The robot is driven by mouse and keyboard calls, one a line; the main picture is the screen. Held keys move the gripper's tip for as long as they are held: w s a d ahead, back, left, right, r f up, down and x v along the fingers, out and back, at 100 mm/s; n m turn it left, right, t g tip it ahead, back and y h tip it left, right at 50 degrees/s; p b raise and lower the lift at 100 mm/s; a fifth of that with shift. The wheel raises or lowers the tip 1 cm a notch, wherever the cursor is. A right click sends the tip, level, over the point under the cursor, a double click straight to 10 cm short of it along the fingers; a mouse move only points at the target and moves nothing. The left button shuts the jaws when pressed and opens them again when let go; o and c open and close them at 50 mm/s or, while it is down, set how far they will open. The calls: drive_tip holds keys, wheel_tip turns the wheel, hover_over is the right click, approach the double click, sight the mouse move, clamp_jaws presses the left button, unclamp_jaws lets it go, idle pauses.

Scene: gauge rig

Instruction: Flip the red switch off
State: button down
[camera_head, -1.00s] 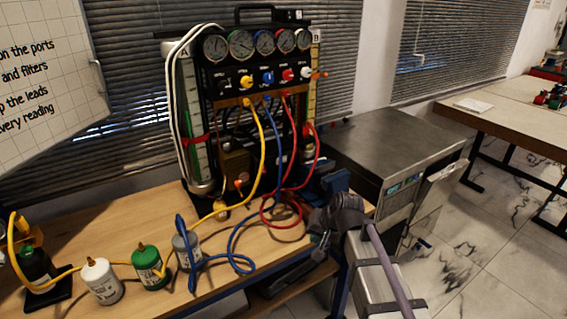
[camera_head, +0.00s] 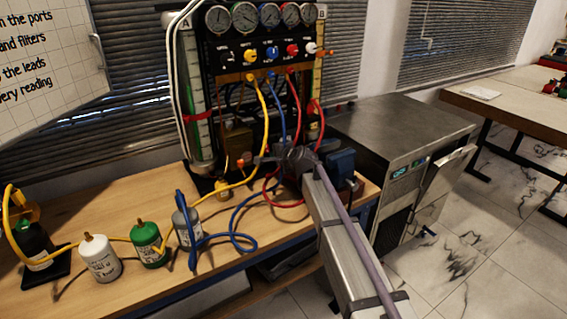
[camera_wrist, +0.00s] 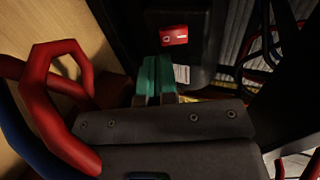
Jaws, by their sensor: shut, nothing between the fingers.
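The red switch (camera_wrist: 173,36) shows in the wrist view, set in a dark box near the top middle. The mark on its face is too small to read, so I cannot tell which way it is set. My gripper (camera_wrist: 157,68) is shut and empty; its teal fingertips point at the dark box, just below the switch in the picture, and appear apart from it. In the head view my gripper (camera_head: 262,159) is at the foot of the gauge rig (camera_head: 262,90), and the switch cannot be made out there.
A thick red hose loop (camera_wrist: 60,100) lies close on the left in the wrist view. Yellow, blue and red hoses hang from the rig. White (camera_head: 100,259), green (camera_head: 149,245) and grey (camera_head: 187,226) canisters stand on the bench (camera_head: 120,213). A metal cabinet (camera_head: 400,135) stands right.

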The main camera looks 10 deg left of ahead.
sight(266, 149)
drive_tip(key=b+x, duration=0.1)
drive_tip(key=x, duration=0.3)
drive_tip(key=shift+w, duration=0.1)
drive_tip(key=shift+w+a+f+b, duration=0.2)
drive_tip(key=shift+f+b, duration=0.1)
drive_tip(key=shift+b, duration=0.2)
